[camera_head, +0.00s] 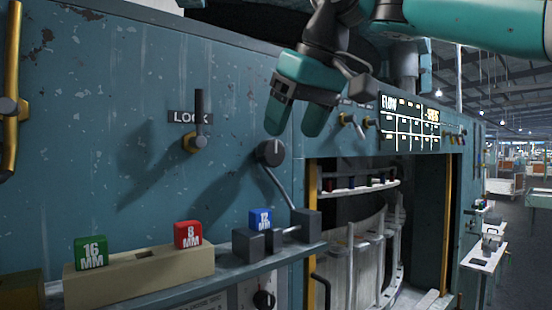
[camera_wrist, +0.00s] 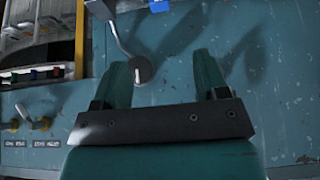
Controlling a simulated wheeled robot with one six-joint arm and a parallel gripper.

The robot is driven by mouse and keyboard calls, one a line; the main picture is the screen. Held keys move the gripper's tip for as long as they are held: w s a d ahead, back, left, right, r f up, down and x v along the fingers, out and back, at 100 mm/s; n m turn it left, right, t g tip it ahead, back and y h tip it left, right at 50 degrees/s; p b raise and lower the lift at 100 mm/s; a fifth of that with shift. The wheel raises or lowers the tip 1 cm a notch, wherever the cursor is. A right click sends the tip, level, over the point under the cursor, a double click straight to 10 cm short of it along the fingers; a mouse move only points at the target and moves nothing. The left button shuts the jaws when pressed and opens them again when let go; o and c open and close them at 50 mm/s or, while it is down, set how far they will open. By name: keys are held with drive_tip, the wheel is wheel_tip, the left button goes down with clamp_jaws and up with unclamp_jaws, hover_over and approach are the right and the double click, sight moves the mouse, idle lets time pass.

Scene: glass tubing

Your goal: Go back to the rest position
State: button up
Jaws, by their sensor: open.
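My gripper (camera_head: 292,118) is open and empty in front of the teal machine panel, at the upper middle of the head view. In the wrist view its two teal fingers (camera_wrist: 162,82) are spread apart. A dark round knob (camera_head: 270,152) with a bent lever sits on the panel just below and left of the fingers in the head view. In the wrist view the knob (camera_wrist: 141,69) appears between the fingertips. I cannot tell whether a finger touches it.
A ledge holds a tan block (camera_head: 140,277) with green 16 MM (camera_head: 91,253) and red 8 MM (camera_head: 188,235) cubes. A blue 12 MM cube (camera_head: 260,219) stands by dark blocks. The LOCK lever (camera_head: 198,120) juts from the panel. An open bay (camera_head: 365,220) lies right.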

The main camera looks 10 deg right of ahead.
drive_tip(key=s+d+f+g+b, duration=0.1)
drive_tip(key=s+f+b, duration=0.5)
drive_tip(key=f, duration=1.1)
drive_tip(key=s+d+f+n+g+y+b, duration=0.1)
drive_tip(key=s+f+b, duration=0.6)
drive_tip(key=f, duration=1)
drive_tip(key=s+d+f+g+b, duration=0.1)
drive_tip(key=s+f+g+b, duration=0.2)
drive_tip(key=f, duration=1.4)
drive_tip(key=s+b, duration=0.3)
drive_tip(key=s, duration=0.1)
drive_tip(key=shift+s+n, duration=0.25)
drive_tip(key=shift+n, duration=0.05)
